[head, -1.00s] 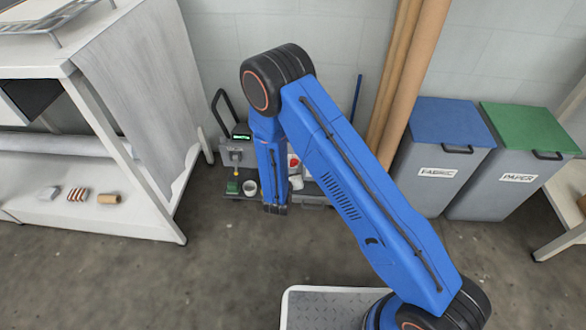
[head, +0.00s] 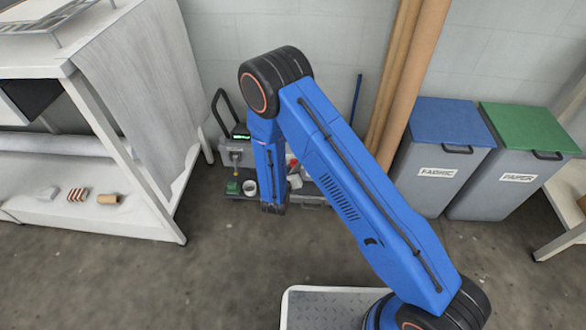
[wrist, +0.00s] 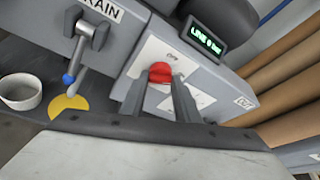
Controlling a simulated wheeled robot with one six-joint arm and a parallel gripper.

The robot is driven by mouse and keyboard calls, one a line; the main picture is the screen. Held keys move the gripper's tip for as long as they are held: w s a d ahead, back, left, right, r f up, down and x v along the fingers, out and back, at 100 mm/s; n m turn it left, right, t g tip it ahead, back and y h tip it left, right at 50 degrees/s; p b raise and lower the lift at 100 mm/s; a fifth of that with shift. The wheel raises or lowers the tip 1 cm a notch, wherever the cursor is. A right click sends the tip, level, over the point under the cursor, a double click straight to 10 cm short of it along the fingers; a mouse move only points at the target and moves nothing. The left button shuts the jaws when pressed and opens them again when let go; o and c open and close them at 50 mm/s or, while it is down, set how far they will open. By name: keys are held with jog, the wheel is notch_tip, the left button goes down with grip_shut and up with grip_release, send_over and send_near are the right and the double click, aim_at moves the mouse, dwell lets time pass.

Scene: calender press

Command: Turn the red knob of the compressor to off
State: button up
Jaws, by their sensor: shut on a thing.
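The compressor (head: 237,148) stands on the floor by the back wall, a grey unit partly hidden behind my arm. In the wrist view its grey panel (wrist: 240,95) carries a white label with "OFF" printed at the top. The red knob (wrist: 161,70) sits on this label, just below the "OFF" mark. My gripper (wrist: 160,80) has one finger on each side of the knob and is shut on it. My gripper's tips are hidden in the head view.
A drain valve (wrist: 85,42) with a blue tip, a white cup (wrist: 20,91) and a yellow disc (wrist: 68,105) are left. Bins (head: 435,150) and cardboard rolls (head: 405,80) stand right.

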jog(key=n+t+h, duration=0.1)
jog(key=n, duration=0.2)
jog(key=n+h, duration=0.1)
jog(key=n, duration=0.2)
jog(key=n+t+h, duration=0.1)
jog(key=n+h, duration=0.1)
jog(key=n, duration=0.1)
jog(key=shift+a+f+n+t, duration=0.2)
jog(key=shift+f+n+t, duration=0.1)
jog(key=shift+n, duration=0.4)
dwell(0.4)
jog(key=o, duration=1)
jog(key=shift+o, duration=0.2)
jog(key=v, duration=1.7)
jog(key=shift+s+a+f, duration=0.15)
jog(key=shift+a+f, duration=0.15)
